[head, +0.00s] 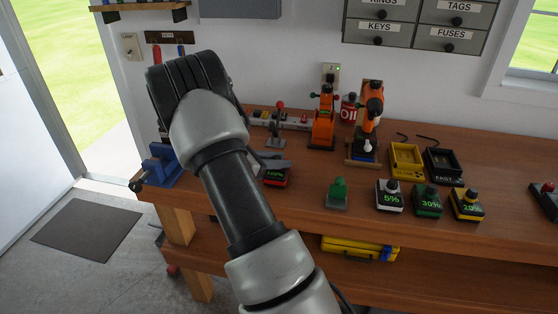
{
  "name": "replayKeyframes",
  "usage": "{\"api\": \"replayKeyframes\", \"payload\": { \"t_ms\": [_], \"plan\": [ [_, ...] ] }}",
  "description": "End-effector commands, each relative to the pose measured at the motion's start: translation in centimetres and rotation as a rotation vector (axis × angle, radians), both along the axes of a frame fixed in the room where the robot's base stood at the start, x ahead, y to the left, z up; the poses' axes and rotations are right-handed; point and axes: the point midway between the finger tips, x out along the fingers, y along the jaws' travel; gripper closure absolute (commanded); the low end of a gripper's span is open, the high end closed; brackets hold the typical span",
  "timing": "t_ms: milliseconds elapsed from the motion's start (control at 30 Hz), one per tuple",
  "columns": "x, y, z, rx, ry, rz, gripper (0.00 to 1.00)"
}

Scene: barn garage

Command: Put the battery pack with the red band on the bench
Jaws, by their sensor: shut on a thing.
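The battery pack with the red band (276,178) shows just right of my arm, over the front left part of the bench (310,175). It has a dark top with green figures, and my arm hides its left side. My gripper (274,163) is mostly hidden behind my arm; a grey part of it shows at the top of this pack, and it is shut on the pack. I cannot tell whether the pack touches the bench top.
A green-topped object (338,193) stands to the right, then white (389,197), green (427,202) and yellow (466,206) packs. Two chargers (407,160) and orange tools (323,122) stand behind. A blue vise (163,165) is at the left end.

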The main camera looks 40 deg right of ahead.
Motion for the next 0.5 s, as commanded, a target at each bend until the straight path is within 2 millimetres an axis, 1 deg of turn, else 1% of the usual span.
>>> {"api": "replayKeyframes", "payload": {
  "t_ms": [167, 200, 300, 500],
  "plan": [
    [0.00, -0.05, -0.04, -0.002, -0.001, -0.001, 1.00],
    [-0.03, -0.02, -0.08, 0.000, 0.000, 0.000, 0.71],
    [-0.03, -0.01, -0.06, 0.000, 0.000, 0.000, 0.57],
    [-0.03, -0.01, -0.04, 0.000, 0.001, 0.000, 0.57]
  ]
}}
